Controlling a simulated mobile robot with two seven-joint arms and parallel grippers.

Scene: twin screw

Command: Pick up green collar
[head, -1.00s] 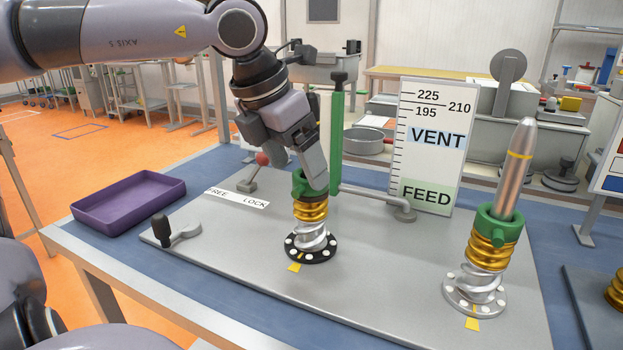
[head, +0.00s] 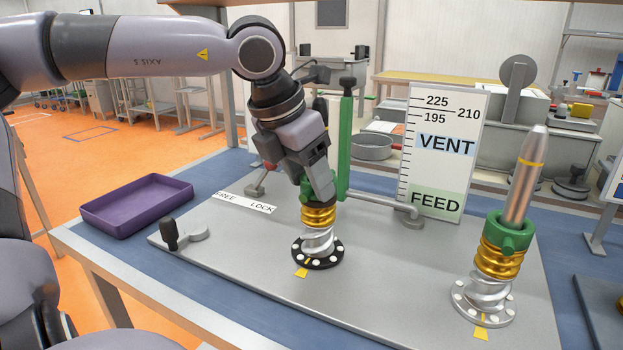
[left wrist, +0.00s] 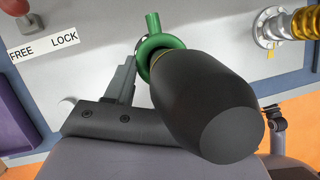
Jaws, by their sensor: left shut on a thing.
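The green collar (head: 306,191) sits at the top of the left screw post, above a gold threaded part (head: 320,216), and is partly covered by my left gripper. My left gripper (head: 323,192) reaches down from above and is shut on the collar. In the left wrist view the collar (left wrist: 154,46) shows as a green ring with a short stub. One gripper finger (left wrist: 125,82) lies against its left side. A dark barrel-shaped thing (left wrist: 205,110) hides the ring's lower right and the other finger. My right gripper is not in view.
A second screw post at right has a green collar (head: 512,234) around a silver pointed rod (head: 525,178). A green upright bar (head: 345,140) stands close behind my gripper, and a scale board (head: 440,150) beyond it. A purple tray (head: 137,205) and black-handled lever (head: 182,236) are at left.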

